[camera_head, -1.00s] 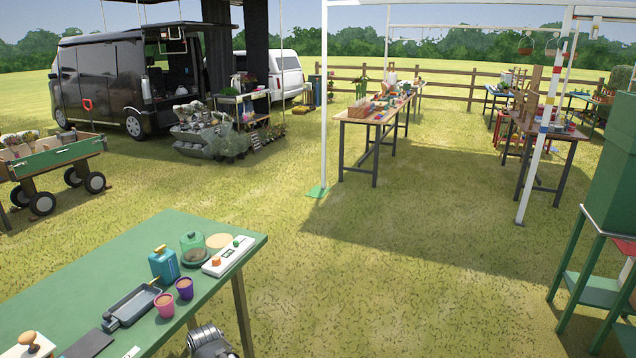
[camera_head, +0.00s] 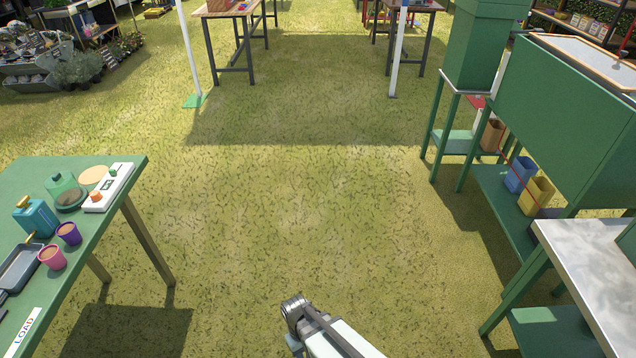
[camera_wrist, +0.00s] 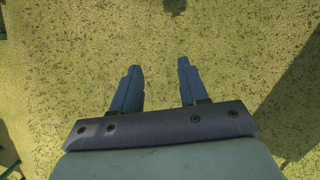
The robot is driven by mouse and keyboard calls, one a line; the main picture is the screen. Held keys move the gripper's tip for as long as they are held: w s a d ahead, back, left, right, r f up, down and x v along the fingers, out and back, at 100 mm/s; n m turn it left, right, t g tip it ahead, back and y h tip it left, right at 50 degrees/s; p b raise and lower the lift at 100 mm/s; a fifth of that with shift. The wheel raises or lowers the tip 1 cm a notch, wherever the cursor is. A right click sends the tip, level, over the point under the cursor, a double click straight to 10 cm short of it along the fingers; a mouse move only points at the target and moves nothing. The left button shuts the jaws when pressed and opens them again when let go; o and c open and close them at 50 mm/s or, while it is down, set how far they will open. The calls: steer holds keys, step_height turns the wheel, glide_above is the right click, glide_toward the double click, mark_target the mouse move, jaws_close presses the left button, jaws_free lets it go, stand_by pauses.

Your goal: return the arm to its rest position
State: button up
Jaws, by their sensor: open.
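My gripper shows in the wrist view (camera_wrist: 158,85), with its two blue-grey fingers apart and nothing between them. It points down over bare grass. In the head view my arm (camera_head: 325,335) shows at the bottom centre, over the grass between the green table on the left and the green stand on the right. The fingers cannot be made out in the head view. My arm touches nothing that I can see.
The green table (camera_head: 105,215) at left holds a blue can (camera_head: 36,218), a pink cup (camera_head: 52,257), a purple cup (camera_head: 69,234), a tray (camera_head: 20,267) and a white switch box (camera_head: 108,188). At right stand a green stand (camera_head: 565,125) and a metal-topped table (camera_head: 590,270). The middle grass is clear.

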steer(key=s+d+f+m+g+y, duration=0.1)
steer(key=s+d+f+m+g, duration=0.1)
steer(key=s+d, duration=0.4)
steer(key=s+d+f+m+g, duration=0.2)
steer(key=s+d+f+m, duration=0.2)
steer(key=d, duration=1)
steer(key=shift+s+d+y, duration=0.15)
steer(key=shift+s+y, duration=0.25)
steer(key=shift+s, duration=1.1)
